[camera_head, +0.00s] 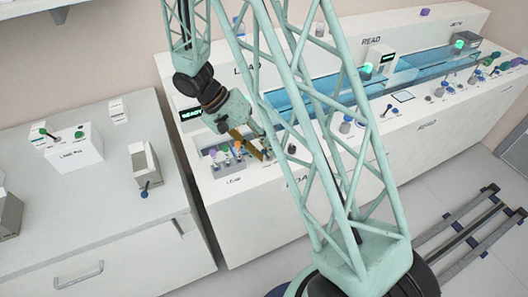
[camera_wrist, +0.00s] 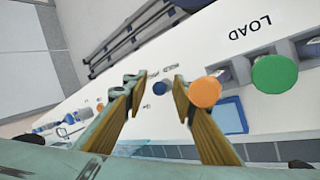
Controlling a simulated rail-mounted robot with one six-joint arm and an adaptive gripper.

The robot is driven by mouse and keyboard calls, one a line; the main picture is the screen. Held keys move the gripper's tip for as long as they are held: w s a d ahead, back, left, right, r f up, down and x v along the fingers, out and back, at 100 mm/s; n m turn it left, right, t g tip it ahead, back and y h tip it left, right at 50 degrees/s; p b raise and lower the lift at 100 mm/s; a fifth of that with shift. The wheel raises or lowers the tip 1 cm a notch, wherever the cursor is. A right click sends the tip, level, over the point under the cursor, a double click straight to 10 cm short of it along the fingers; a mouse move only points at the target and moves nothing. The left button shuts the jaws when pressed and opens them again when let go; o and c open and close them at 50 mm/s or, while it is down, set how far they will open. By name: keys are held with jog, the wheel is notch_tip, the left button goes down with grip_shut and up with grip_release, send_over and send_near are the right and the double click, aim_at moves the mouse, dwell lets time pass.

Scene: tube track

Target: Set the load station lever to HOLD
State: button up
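My gripper (camera_head: 254,147) is over the near-left end of the white load bench (camera_head: 240,190). In the wrist view my gripper (camera_wrist: 156,82) is open, its two gold fingers apart with nothing held. A small blue knob (camera_wrist: 159,88) shows in the gap between the fingertips, farther off on the bench surface. An orange ball knob (camera_wrist: 204,92) appears right beside the right finger; whether they touch is unclear. A green ball knob (camera_wrist: 274,73) stands farther right, near the LOAD lettering (camera_wrist: 251,27). I cannot tell which knob belongs to the lever, and no HOLD mark is readable.
A green-lit display (camera_head: 190,114) stands behind my gripper. A blue channel (camera_head: 290,97) runs along the bench toward the READ end, with several knobs there. A grey cabinet (camera_head: 85,215) with a white box (camera_head: 75,150) stands left. My lattice arm hides part of the bench.

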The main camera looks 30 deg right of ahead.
jog(key=shift+w+a+r, duration=0.1)
jog(key=shift+r, duration=0.05)
jog(key=v, duration=1.1)
jog(key=shift+r, duration=0.3)
dwell(0.4)
